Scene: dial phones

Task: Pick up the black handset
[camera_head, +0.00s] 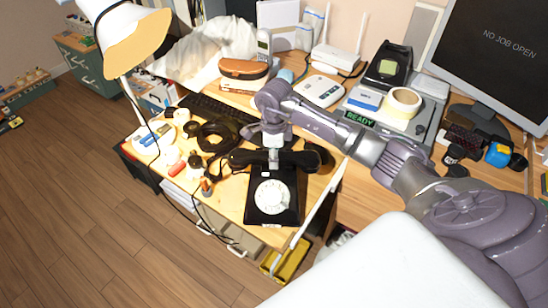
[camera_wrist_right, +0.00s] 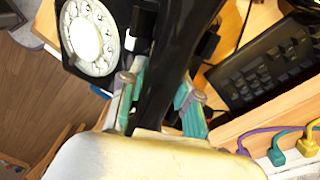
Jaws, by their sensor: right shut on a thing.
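The black dial phone (camera_head: 273,212) sits near the front edge of the wooden desk, its white dial facing up. Its black handset (camera_head: 243,159) lies crosswise at the phone's back end; I cannot tell whether it is clear of the cradle. My right gripper (camera_head: 274,158) comes down over the handset's middle and is shut on it. In the right wrist view the handset (camera_wrist_right: 172,50) runs between the two green-padded fingers (camera_wrist_right: 163,105), with the phone's dial (camera_wrist_right: 90,37) at the left. My left gripper is not in view.
A lamp (camera_head: 130,38) stands at the left. A dark keyboard (camera_head: 215,110) lies behind the phone. A black coiled thing (camera_head: 218,135) and small items crowd the desk to the left. A monitor (camera_head: 495,55) and a grey device (camera_head: 385,117) stand at the right.

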